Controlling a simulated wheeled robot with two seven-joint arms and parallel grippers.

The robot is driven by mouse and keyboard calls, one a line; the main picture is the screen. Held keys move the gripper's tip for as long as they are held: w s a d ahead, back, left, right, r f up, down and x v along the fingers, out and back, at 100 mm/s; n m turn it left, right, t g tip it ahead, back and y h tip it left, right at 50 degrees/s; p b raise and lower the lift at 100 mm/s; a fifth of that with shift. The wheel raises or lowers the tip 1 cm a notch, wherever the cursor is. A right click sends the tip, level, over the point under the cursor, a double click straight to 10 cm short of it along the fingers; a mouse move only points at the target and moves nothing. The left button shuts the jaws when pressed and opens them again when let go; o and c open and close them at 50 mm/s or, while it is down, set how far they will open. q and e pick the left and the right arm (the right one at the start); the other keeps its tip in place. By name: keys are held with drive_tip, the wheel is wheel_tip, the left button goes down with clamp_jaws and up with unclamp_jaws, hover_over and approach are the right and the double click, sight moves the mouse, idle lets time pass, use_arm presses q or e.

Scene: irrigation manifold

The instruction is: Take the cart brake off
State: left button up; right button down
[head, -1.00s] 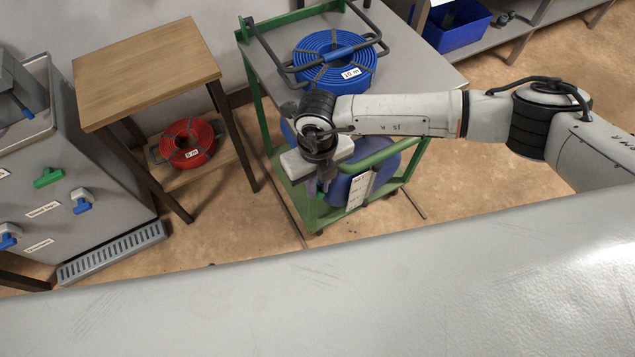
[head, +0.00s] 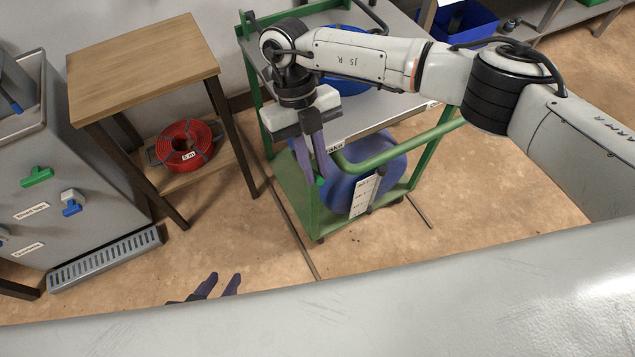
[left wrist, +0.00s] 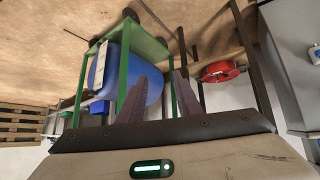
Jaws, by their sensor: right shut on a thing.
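The cart (head: 420,107) has a grey top and a green frame with a green push handle (head: 400,150). A small label (head: 335,146) at its near left corner appears to read "Brake". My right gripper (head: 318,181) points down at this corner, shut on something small. A bit of green shows at the fingertips; the held part, apparently the brake lever, is mostly hidden by the fingers. My left gripper (head: 225,278) is low in the head view, well short of the cart. Its fingers are apart and empty in the left wrist view (left wrist: 165,70).
A blue drum (head: 342,190) stands on the cart's lower shelf. A blue hose coil (head: 345,84) on top is partly hidden by my right arm. A wooden table (head: 145,65) with a red hose coil (head: 185,145) below stands left. A grey cabinet (head: 70,185) is further left.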

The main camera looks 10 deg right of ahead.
drive_tip(key=shift+w+a+r+g+b, duration=0.15)
drive_tip(key=shift+w+g+b, duration=0.25)
drive_tip(key=shift+b, duration=0.4)
drive_tip(key=shift+w+a+r+g+b, duration=0.1)
drive_tip(key=shift+w+r+g+b, duration=0.25)
drive_tip(key=shift+b, duration=0.7)
drive_tip(key=shift+r+h+b, duration=0.2)
drive_tip(key=shift+h+b, duration=0.1)
drive_tip(key=shift+b, duration=0.25)
use_arm(q)
drive_tip(key=shift+w+d+f+b, duration=0.1)
drive_tip(key=shift+d+f+b, duration=0.1)
drive_tip(key=shift+f, duration=0.5)
drive_tip(key=shift+w+d+f+b, duration=0.1)
drive_tip(key=shift+d+f+b, duration=0.05)
drive_tip(key=shift+f, duration=0.5)
drive_tip(key=shift+d+f+b, duration=0.2)
drive_tip(key=shift+f, duration=0.5)
use_arm(e)
drive_tip(key=shift+w+a+r+g, duration=0.1)
drive_tip(key=shift+w+r+g, duration=0.15)
drive_tip(key=shift+g, duration=0.2)
use_arm(q)
drive_tip(key=shift+w, duration=0.15)
drive_tip(key=shift+c, duration=0.4)
